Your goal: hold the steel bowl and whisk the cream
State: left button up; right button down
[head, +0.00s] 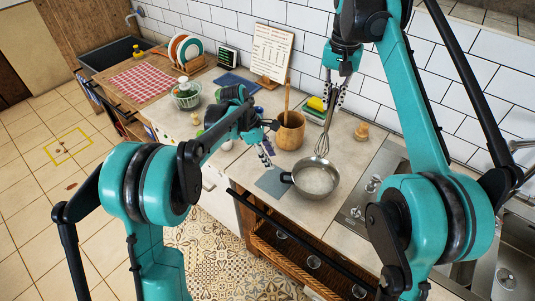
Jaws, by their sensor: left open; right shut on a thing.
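The steel bowl (331,192), with a dark handle (287,178) at its left, stands on the counter near the front edge. Pale cream (315,180) lies inside it. My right gripper (331,100) is above the bowl, shut on the whisk (323,140), which hangs nearly upright. The whisk's wire end is at the bowl's far rim; I cannot tell whether it touches the cream. My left gripper (268,145) is open and empty, left of the bowl and above the handle, apart from it.
A wooden utensil pot (290,133) stands close behind the bowl. A yellow sponge (317,104) and a small wooden item (361,131) are further back. A grey mat (271,184) is by the handle. A recipe board (270,53) leans at the wall.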

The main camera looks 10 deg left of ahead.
aim_at(281, 176)
pick_arm(q)
jog(key=x, duration=1.1)
jog(key=shift+a, duration=0.1)
grip_shut()
jog(key=c, duration=0.9)
grip_release()
grip_shut()
